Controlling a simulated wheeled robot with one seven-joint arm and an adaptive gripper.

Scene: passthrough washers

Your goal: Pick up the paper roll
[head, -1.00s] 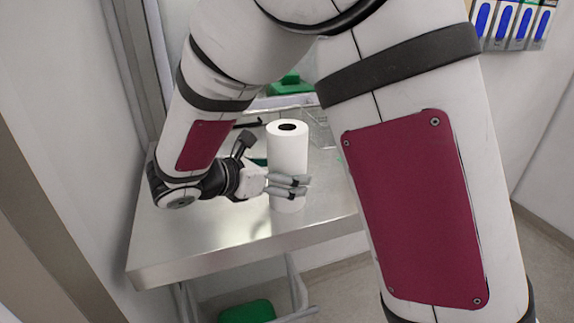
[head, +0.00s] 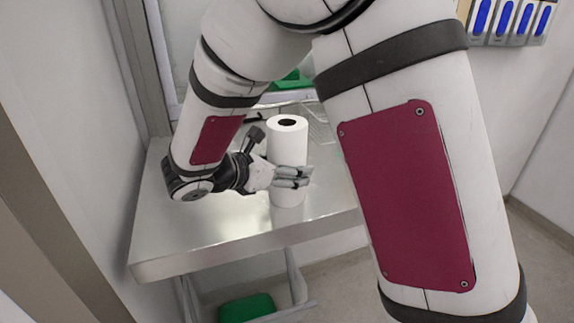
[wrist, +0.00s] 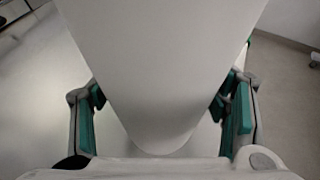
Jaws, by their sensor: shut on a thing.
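The white paper roll (head: 287,148) stands upright on the steel counter in the head view, its dark core hole facing up. My gripper (head: 291,176) reaches it from the left and is shut on its lower half, with the fingers across the roll. In the wrist view the roll (wrist: 160,70) fills the middle, between the green-padded fingers of my gripper (wrist: 165,115). I cannot tell whether the roll's base touches the counter.
The steel counter (head: 190,235) has a bare front part and a free front edge. A wall stands close on the left. A green object (head: 290,80) and a wire rack (head: 320,125) are behind the roll. A green-bottomed bin (head: 247,308) is below the counter.

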